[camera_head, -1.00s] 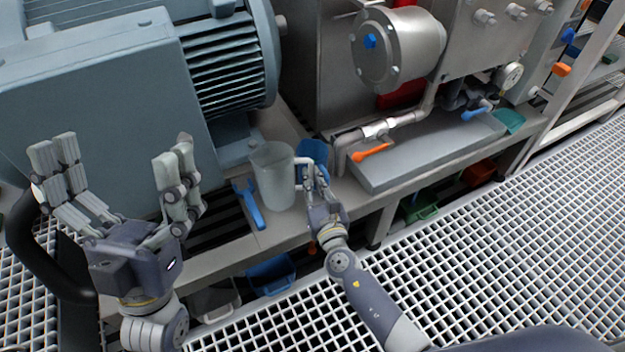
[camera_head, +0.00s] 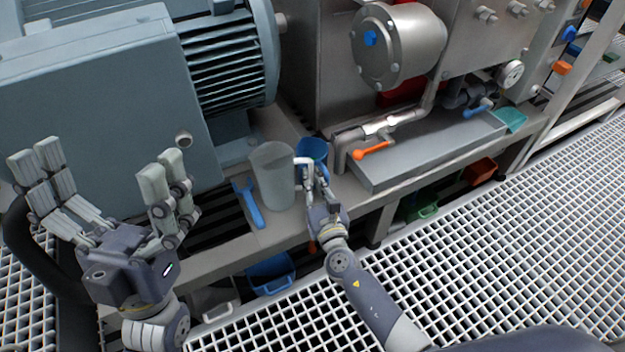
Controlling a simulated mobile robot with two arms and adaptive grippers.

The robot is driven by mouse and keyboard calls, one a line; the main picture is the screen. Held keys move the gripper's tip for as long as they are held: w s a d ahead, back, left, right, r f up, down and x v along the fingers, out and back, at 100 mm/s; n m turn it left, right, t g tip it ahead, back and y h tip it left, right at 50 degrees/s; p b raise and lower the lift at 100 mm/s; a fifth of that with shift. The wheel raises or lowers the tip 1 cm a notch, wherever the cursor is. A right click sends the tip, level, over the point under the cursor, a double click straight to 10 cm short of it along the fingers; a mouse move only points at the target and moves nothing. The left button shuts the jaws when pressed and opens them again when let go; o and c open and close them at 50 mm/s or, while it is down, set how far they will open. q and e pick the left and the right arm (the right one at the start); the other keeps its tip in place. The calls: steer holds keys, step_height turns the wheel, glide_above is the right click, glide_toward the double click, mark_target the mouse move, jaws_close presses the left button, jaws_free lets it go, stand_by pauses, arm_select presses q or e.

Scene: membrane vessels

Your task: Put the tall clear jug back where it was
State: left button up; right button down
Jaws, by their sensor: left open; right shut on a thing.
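The tall clear jug (camera_head: 272,178) stands upright at the front of the metal bench, right of the big grey-blue motor. It looks to be resting on the bench top. My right gripper (camera_head: 311,172) is at the jug's right side, shut at its handle; the fingers hide most of the handle. My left gripper (camera_head: 103,170) is open and empty, fingers up, in front of the motor at the left, well away from the jug.
A blue cup (camera_head: 312,148) is close behind my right gripper. A blue tool (camera_head: 249,204) lies left of the jug. An orange-handled valve (camera_head: 372,151) and a metal tray (camera_head: 430,150) are to the right. Bins (camera_head: 270,273) stand below the bench. The motor (camera_head: 90,100) blocks the left.

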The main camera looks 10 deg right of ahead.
steer(key=c, duration=1.6)
jaws_free()
